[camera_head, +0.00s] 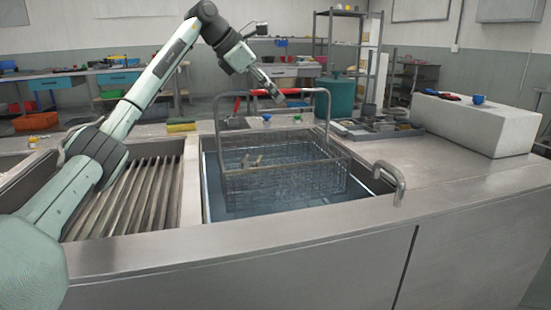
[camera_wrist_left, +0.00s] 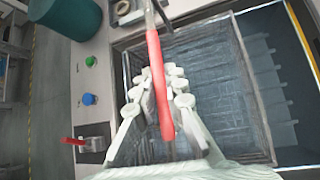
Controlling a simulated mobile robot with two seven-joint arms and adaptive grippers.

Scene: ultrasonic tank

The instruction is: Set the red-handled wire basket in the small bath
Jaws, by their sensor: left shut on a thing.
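The wire basket (camera_head: 285,180) hangs or sits inside the small bath (camera_head: 213,203) in the head view, with bluish liquid around it. I cannot tell whether its bottom touches the bath floor. Its tall handle rises above the rim and ends in a red grip (camera_head: 243,94). My left gripper (camera_head: 277,94) is shut on this red grip. In the left wrist view the red grip (camera_wrist_left: 156,65) runs between the fingers of my left gripper (camera_wrist_left: 161,92), and the basket mesh (camera_wrist_left: 215,100) shows below. My right gripper is not in view.
A ribbed basin (camera_head: 135,205) lies left of the bath. A bent metal pipe (camera_head: 392,180) stands at the bath's right corner. The front right counter is clear.

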